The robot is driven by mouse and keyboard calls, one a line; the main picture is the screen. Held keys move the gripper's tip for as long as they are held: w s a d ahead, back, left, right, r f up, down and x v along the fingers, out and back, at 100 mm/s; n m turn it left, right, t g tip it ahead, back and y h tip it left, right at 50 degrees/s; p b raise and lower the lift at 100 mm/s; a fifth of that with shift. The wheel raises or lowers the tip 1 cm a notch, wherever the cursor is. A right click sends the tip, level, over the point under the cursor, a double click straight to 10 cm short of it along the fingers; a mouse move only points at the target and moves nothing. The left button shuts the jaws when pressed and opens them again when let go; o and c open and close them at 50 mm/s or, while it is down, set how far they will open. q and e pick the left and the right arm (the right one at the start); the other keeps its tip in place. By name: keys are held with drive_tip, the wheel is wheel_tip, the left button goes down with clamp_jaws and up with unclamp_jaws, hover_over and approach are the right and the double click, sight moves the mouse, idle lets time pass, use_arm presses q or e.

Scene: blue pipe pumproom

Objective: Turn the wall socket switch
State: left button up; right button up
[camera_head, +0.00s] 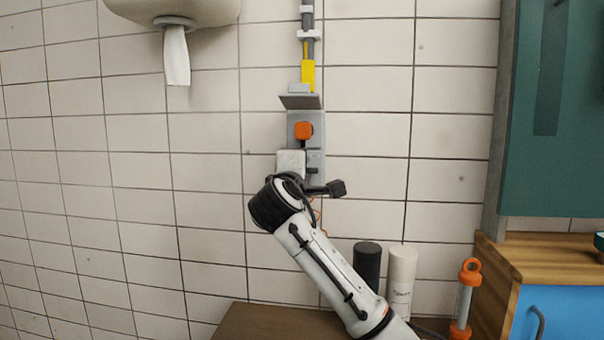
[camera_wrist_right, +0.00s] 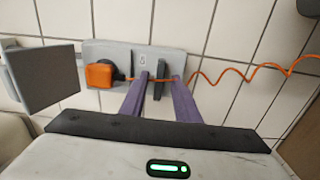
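The grey wall socket panel (camera_head: 318,143) is mounted on the tiled wall, with an orange plug (camera_head: 303,131) in its upper part. In the right wrist view the panel (camera_wrist_right: 175,62) lies sideways, with the orange plug (camera_wrist_right: 100,76) on its left. A dark switch lever (camera_wrist_right: 161,72) stands out from the panel. My right gripper (camera_wrist_right: 162,80) is open, its two purple fingers on either side of the lever with visible gaps. In the head view its pale body (camera_head: 290,163) covers the lower part of the panel, hiding the fingertips. My left gripper is not in view.
A grey ledge (camera_head: 300,101) juts out above the panel; it also shows in the wrist view (camera_wrist_right: 42,78). A coiled orange cord (camera_wrist_right: 235,76) runs from the panel. Black (camera_head: 367,262) and white (camera_head: 401,275) cylinders stand below, left of a wooden counter (camera_head: 550,258).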

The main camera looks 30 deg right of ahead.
drive_tip(key=b+v, duration=0.2)
drive_tip(key=v, duration=0.8)
drive_tip(key=shift+a, duration=0.15)
drive_tip(key=shift+s, duration=0.1)
